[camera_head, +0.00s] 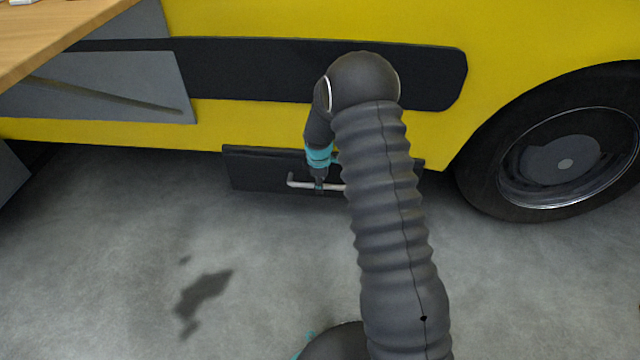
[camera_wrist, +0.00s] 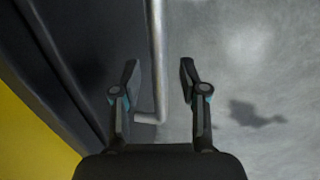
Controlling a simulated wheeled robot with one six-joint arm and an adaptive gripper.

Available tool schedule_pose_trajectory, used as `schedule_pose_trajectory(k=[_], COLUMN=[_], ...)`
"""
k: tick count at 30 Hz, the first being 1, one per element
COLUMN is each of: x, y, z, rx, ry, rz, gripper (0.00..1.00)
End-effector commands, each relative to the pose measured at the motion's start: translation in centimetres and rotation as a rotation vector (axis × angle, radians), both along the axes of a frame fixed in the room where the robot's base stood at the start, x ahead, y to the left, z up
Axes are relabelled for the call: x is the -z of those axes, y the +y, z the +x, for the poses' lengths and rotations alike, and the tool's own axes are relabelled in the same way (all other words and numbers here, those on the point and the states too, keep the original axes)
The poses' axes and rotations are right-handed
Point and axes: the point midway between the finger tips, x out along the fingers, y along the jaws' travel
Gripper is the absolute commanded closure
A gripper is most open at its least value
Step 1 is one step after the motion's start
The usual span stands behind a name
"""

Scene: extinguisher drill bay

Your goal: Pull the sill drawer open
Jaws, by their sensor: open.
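The sill drawer (camera_head: 260,170) is a dark panel low on the yellow vehicle's side, just above the floor. Its front looks flush with the sill, though my arm hides its right part. A pale metal bar handle (camera_head: 300,184) runs across it; the handle also shows in the wrist view (camera_wrist: 155,50). My gripper (camera_head: 320,188) is at the handle, left of its hidden right end. In the wrist view my gripper (camera_wrist: 159,75) is open, with one finger on each side of the bar.
The yellow vehicle (camera_head: 420,25) rises behind the drawer, with a dark wheel (camera_head: 560,150) at the right. A wooden tabletop (camera_head: 60,30) juts in at the upper left. The grey concrete floor (camera_head: 120,260) before the drawer is clear.

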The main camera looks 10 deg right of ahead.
Motion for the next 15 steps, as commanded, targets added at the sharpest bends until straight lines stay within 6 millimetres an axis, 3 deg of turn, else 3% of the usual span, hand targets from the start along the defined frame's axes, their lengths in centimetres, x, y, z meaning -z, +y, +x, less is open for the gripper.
schedule_pose_trajectory(k=[12,13,15], x=[0.89,0.89,0.88], y=[-0.09,-0.09,-0.09], z=[0.17,0.17,0.17], rx=[0.000,0.000,0.000], ry=[0.000,0.000,0.000], rz=[0.000,0.000,0.000], gripper=[0.57,0.59,0.77])
